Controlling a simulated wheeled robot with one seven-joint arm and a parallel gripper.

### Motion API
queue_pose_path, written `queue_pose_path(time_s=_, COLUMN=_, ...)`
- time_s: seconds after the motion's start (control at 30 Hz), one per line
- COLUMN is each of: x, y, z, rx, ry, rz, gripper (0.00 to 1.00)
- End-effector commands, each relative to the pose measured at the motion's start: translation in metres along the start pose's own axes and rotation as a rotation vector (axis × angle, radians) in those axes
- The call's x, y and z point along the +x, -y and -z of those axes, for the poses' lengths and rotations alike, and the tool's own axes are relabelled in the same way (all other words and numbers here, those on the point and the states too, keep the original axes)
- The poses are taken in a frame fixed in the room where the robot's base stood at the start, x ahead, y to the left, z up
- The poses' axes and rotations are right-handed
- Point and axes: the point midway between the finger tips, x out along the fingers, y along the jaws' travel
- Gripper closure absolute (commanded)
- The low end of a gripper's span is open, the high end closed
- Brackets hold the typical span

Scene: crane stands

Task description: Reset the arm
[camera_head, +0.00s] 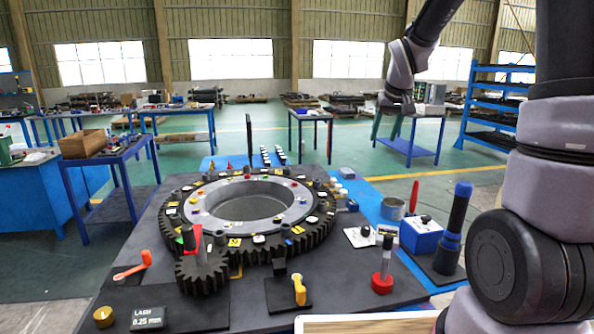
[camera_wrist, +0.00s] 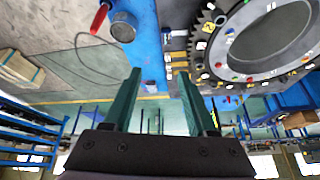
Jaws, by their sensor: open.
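My gripper (camera_head: 386,128) hangs from my raised arm at the upper right of the head view, over the far side of the workbench. In the wrist view my gripper (camera_wrist: 158,78) shows two dark green fingers spread apart with nothing between them. The wrist picture is upside down, with the bench at the top. A large toothed ring gear (camera_head: 318,234) lies on the dark workbench (camera_head: 130,262), well apart from the fingers. It also shows in the wrist view (camera_wrist: 205,25).
A small pinion (camera_head: 203,276) meshes near the ring. A red-based post (camera_head: 382,283), a blue box (camera_head: 421,236), a dark blue-banded cylinder (camera_head: 455,225) and a metal cup (camera_head: 393,208) stand on the right. A blue shelf rack (camera_head: 490,110) is behind. Air around my gripper looks clear.

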Motion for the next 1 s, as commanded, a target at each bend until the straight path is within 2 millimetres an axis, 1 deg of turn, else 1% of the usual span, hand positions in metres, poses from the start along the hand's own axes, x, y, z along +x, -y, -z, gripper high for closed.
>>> queue_pose_path(time_s=0.03, x=-0.028, y=-0.001, z=-0.009, rx=0.026, ry=-0.019, rz=0.000, gripper=0.43)
queue_pose_path(time_s=0.07, x=-0.041, y=-0.001, z=-0.015, rx=0.042, ry=-0.023, rz=0.002, gripper=0.43)
queue_pose_path(time_s=0.1, x=-0.059, y=-0.002, z=-0.024, rx=0.065, ry=-0.031, rz=0.006, gripper=0.43)
queue_pose_path(time_s=0.17, x=-0.083, y=-0.002, z=-0.039, rx=0.098, ry=-0.042, rz=0.012, gripper=0.43)
queue_pose_path(time_s=0.2, x=-0.099, y=-0.002, z=-0.049, rx=0.121, ry=-0.051, rz=0.018, gripper=0.43)
queue_pose_path(time_s=0.27, x=-0.120, y=-0.002, z=-0.066, rx=0.154, ry=-0.061, rz=0.030, gripper=0.43)
queue_pose_path(time_s=0.3, x=-0.134, y=-0.001, z=-0.078, rx=0.175, ry=-0.069, rz=0.039, gripper=0.43)
queue_pose_path(time_s=0.37, x=-0.152, y=0.000, z=-0.096, rx=0.208, ry=-0.080, rz=0.055, gripper=0.43)
queue_pose_path(time_s=0.4, x=-0.164, y=0.000, z=-0.109, rx=0.230, ry=-0.086, rz=0.067, gripper=0.43)
queue_pose_path(time_s=0.5, x=-0.187, y=0.002, z=-0.140, rx=0.279, ry=-0.101, rz=0.100, gripper=0.43)
queue_pose_path(time_s=0.6, x=-0.203, y=0.004, z=-0.167, rx=0.318, ry=-0.112, rz=0.131, gripper=0.43)
queue_pose_path(time_s=0.7, x=-0.211, y=0.007, z=-0.185, rx=0.346, ry=-0.117, rz=0.156, gripper=0.43)
queue_pose_path(time_s=0.83, x=-0.216, y=0.008, z=-0.197, rx=0.363, ry=-0.120, rz=0.173, gripper=0.43)
queue_pose_path(time_s=1.0, x=-0.217, y=0.009, z=-0.199, rx=0.366, ry=-0.119, rz=0.176, gripper=0.43)
